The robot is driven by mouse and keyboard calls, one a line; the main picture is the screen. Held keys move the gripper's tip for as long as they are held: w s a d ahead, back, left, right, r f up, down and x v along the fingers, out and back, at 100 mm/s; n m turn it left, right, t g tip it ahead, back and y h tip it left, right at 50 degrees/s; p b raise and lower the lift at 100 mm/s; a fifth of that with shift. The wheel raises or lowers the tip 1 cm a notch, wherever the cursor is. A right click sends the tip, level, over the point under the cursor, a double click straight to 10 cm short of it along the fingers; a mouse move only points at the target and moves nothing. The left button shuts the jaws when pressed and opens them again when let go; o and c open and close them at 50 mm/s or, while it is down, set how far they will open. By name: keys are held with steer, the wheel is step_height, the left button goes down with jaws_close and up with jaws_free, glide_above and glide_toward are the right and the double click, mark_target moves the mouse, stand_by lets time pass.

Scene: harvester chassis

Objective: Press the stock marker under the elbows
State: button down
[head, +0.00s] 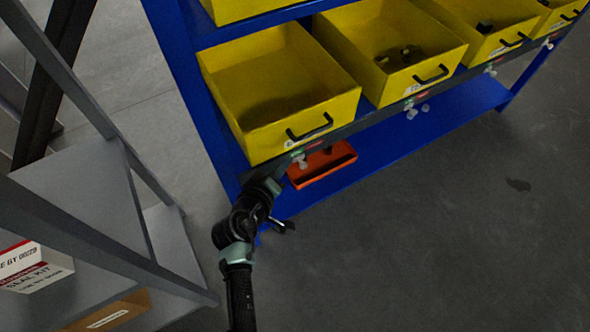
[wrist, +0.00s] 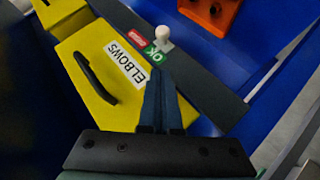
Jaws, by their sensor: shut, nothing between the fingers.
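The yellow bin (wrist: 85,60) carries a white label reading ELBOWS (wrist: 127,65) beside its black handle. On the dark rail along it sit a red tag (wrist: 137,38), a green OK tag (wrist: 152,52) and a white knob-like marker (wrist: 163,36) by the tags. In the head view this marker (head: 299,158) shows under the leftmost yellow bin (head: 275,90). My gripper (wrist: 157,72) is shut and empty, its fingertips close to the green tag, just short of the marker in the picture. Whether they touch the rail cannot be told. In the head view my gripper's tips are hard to make out.
An orange tray (head: 322,164) lies on the blue lower shelf (head: 410,135) near the marker. More yellow bins (head: 390,50) with similar markers stand to the right. A grey shelf unit (head: 85,200) with boxes stands at left.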

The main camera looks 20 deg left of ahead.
mark_target(301, 161)
steer(key=w+d+f, duration=0.1)
steer(key=f, duration=0.1)
steer(key=w+d+f+b, duration=0.1)
steer(key=w, duration=0.1)
steer(key=shift+w+f, duration=0.2)
steer(key=shift+f, duration=0.2)
steer(key=shift+w+d, duration=0.1)
steer(key=shift+d, duration=0.05)
steer(key=w+d, duration=0.1)
steer(key=w, duration=0.1)
steer(key=w+d, duration=0.2)
steer(key=shift+w+d, duration=0.1)
steer(key=shift+d, duration=0.1)
